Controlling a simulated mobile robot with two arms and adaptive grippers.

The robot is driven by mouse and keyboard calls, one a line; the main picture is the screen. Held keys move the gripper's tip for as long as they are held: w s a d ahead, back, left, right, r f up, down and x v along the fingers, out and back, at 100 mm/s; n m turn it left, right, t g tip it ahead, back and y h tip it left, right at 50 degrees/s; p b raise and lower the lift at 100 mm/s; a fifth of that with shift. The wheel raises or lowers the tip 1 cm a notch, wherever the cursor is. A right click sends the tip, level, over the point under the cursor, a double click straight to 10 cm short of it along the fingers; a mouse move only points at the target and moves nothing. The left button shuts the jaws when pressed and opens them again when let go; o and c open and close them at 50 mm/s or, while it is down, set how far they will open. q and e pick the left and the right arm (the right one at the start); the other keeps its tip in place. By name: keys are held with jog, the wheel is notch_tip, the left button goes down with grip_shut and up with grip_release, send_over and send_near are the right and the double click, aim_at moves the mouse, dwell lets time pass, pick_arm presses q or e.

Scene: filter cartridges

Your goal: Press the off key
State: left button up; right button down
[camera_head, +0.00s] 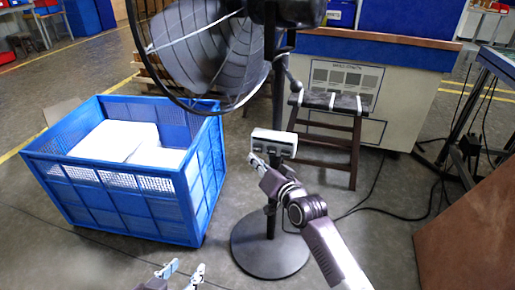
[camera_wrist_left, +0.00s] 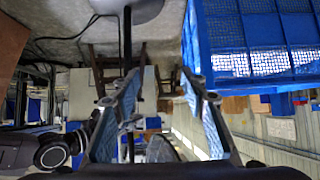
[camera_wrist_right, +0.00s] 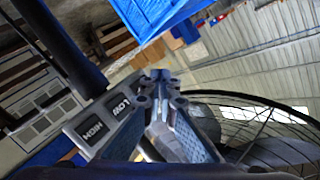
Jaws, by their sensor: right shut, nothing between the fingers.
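The fan's pale control box (camera_head: 273,143) is mounted on the pole below the fan head. In the right wrist view the box (camera_wrist_right: 72,131) shows dark keys marked HIGH (camera_wrist_right: 90,132) and LOW (camera_wrist_right: 119,101). No off key can be made out; part of the box's face is hidden behind my fingers. My right gripper (camera_head: 257,164) is shut and empty, its tips close to the box's lower left; I cannot tell whether they touch it. It also shows in the right wrist view (camera_wrist_right: 160,78). My left gripper (camera_head: 182,273) is open and empty, low at the front.
The caged fan (camera_head: 208,50) stands on a round black base (camera_head: 270,246). A blue crate (camera_head: 128,207) with white contents is at the left. A dark stool (camera_head: 329,128) stands behind the pole, cables lie on the floor at right, and a brown panel (camera_head: 468,225) is at far right.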

pick_arm(q)
jog(key=s+a+f+g+y+p, duration=0.1)
jog(key=s+a+f+g, duration=0.1)
jog(key=s, duration=0.5)
jog(key=s+a+f+g+p, duration=0.2)
jog(key=s+f+g, duration=0.2)
jog(key=s, duration=0.3)
jog(key=shift+a+f+g+y, duration=0.3)
jog(key=shift+g+y, duration=0.1)
jog(key=shift+g, duration=0.1)
pick_arm(e)
jog(key=s, duration=0.1)
jog(key=s+a, duration=0.1)
jog(key=s, duration=0.1)
jog(key=shift+s, duration=0.1)
pick_arm(q)
jog(key=shift+w, duration=0.1)
